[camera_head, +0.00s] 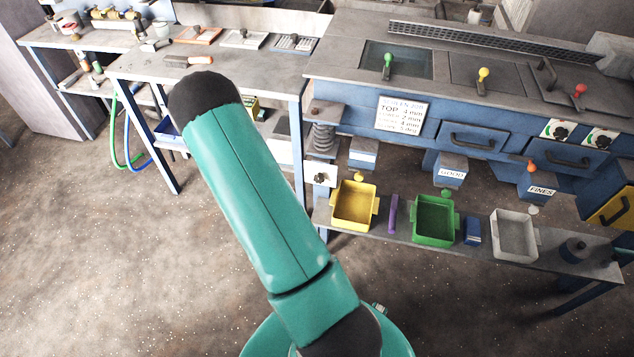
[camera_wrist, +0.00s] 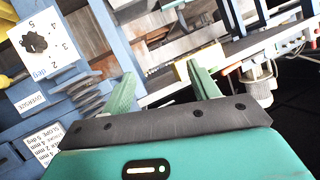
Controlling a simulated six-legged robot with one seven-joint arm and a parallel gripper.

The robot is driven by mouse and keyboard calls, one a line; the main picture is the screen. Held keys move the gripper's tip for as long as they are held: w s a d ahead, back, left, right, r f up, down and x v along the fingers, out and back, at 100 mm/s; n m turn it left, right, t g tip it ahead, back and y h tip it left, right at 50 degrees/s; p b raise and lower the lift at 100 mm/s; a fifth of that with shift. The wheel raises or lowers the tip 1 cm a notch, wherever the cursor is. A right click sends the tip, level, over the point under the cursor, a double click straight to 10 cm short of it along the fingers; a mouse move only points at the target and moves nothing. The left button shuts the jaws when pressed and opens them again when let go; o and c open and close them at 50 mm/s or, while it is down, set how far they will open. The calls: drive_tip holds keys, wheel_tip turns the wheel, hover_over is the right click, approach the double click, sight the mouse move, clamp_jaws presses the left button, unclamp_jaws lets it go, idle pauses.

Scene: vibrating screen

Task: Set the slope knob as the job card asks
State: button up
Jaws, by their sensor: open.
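The slope knob (camera_wrist: 36,42) is a dark knob on a white plate marked with numbers and "deg" at the upper left of the wrist view. Its plate also shows in the head view, with the knob (camera_head: 320,179) left of the yellow tray. I cannot tell which number it points to. The job card (camera_head: 400,116) is on the blue machine front; its slope line seems to read 4 deg. Part of the card (camera_wrist: 43,143) shows in the wrist view. My gripper (camera_wrist: 163,87) is open and empty, apart from the knob. My arm hides it in the head view.
Two more dials (camera_head: 559,130) sit on the machine's right. Yellow (camera_head: 354,205), green (camera_head: 435,220) and pale (camera_head: 515,236) trays stand on the low shelf. A spring (camera_head: 322,137) stands above the slope knob. A tool bench (camera_head: 140,68) is at left; open floor lies in front.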

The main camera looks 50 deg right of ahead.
drive_tip(key=s+d+f+m+g+h, duration=0.1)
drive_tip(key=s+d+f+h, duration=0.3)
drive_tip(key=s+f, duration=0.5)
drive_tip(key=h, duration=0.2)
approach(318, 181)
drive_tip(key=shift+g, duration=0.4)
drive_tip(key=x, duration=0.9)
drive_tip(key=shift+w+d+r, duration=0.1)
drive_tip(key=shift+w+r, duration=0.1)
drive_tip(key=shift+r, duration=0.05)
drive_tip(key=shift+c, duration=0.2)
drive_tip(key=c, duration=0.9)
drive_tip(key=shift+n, duration=0.4)
